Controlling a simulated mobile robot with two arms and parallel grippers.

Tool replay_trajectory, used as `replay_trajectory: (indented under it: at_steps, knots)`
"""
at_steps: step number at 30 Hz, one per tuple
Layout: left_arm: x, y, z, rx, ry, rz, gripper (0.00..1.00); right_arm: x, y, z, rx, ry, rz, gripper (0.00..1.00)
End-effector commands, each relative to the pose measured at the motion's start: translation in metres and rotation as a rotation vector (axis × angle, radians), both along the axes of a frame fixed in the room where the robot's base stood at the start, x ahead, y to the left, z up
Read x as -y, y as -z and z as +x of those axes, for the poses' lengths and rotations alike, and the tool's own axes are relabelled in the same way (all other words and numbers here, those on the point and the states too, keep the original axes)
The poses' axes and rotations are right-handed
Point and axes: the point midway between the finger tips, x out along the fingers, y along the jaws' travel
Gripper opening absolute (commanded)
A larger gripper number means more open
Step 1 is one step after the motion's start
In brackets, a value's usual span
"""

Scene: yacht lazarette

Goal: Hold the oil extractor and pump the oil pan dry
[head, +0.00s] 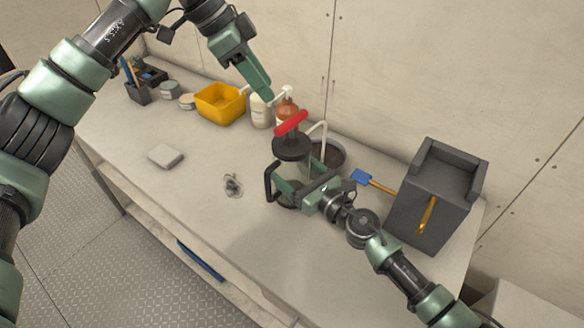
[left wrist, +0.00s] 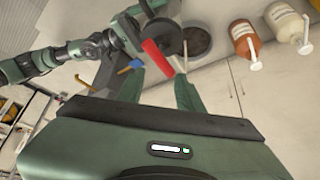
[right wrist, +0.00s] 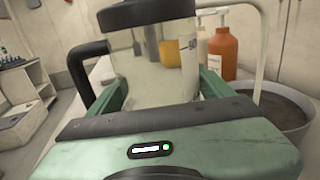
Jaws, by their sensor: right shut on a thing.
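The oil extractor (head: 291,148) stands on the worktop, with a clear body, dark lid, black side handle and red pump handle (head: 291,123) on top. My right gripper (head: 296,188) is shut on its body, one finger on each side, as the right wrist view shows (right wrist: 155,75). A pale tube (head: 324,130) arches from the extractor to the round oil pan (head: 341,162) just behind it; dark contents show in the pan (right wrist: 280,105). My left gripper (head: 266,90) is above and behind the red handle, empty, its fingers apart; the handle (left wrist: 158,58) shows beyond them.
Behind stand an orange bottle (head: 286,106), a white bottle (head: 260,112) and a yellow bin (head: 220,103). At right are a blue-ended brush (head: 363,178) and a dark grey box (head: 425,205). A grey block (head: 165,155) and small metal fitting (head: 233,184) lie left. The front left worktop is clear.

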Motion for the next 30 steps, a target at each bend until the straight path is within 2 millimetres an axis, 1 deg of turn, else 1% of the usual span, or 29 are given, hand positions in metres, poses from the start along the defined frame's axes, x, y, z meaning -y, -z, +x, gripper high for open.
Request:
replay_trajectory:
  at_steps: [4,5,6,8,9,10,11,12,16,20,23,30]
  knots:
    - [0.0,0.0,0.0,0.0,0.0,0.0,0.36,0.0,0.0,0.0,0.0,0.0,0.0,0.08]
    - [0.0,0.0,0.0,0.0,0.0,0.0,0.36,0.0,0.0,0.0,0.0,0.0,0.0,0.75]
    - [0.0,0.0,0.0,0.0,0.0,0.0,0.36,0.0,0.0,0.0,-0.001,0.0,0.001,0.64]
    - [0.0,0.0,0.0,0.0,0.0,0.0,0.36,0.0,0.0,0.0,0.0,0.0,0.0,0.47]
    - [0.0,0.0,0.0,0.0,0.0,0.0,0.36,0.0,0.0,0.0,-0.001,0.0,0.001,0.36]
    - [0.0,0.0,0.0,0.0,0.0,0.0,0.36,0.0,0.0,0.0,-0.001,0.0,0.001,0.28]
    - [0.0,0.0,0.0,0.0,0.0,0.0,0.39,0.0,0.0,0.0,-0.001,0.0,0.001,0.24]
    - [0.0,0.0,0.0,0.0,0.001,0.0,0.47,0.0,0.0,0.0,-0.001,0.0,0.001,0.24]
    - [0.002,0.001,0.0,0.02,0.045,0.013,0.47,0.0,0.0,0.0,-0.001,0.0,0.0,0.24]
    - [0.007,0.004,-0.001,0.08,0.192,0.053,0.47,0.0,0.0,0.0,-0.001,-0.001,0.0,0.24]
    - [0.013,0.008,-0.001,0.15,0.37,0.097,0.47,0.0,0.0,0.0,-0.001,-0.001,0.0,0.24]
    - [0.025,0.017,-0.003,0.313,0.862,0.206,0.47,0.0,0.0,0.0,-0.001,-0.001,0.0,0.24]
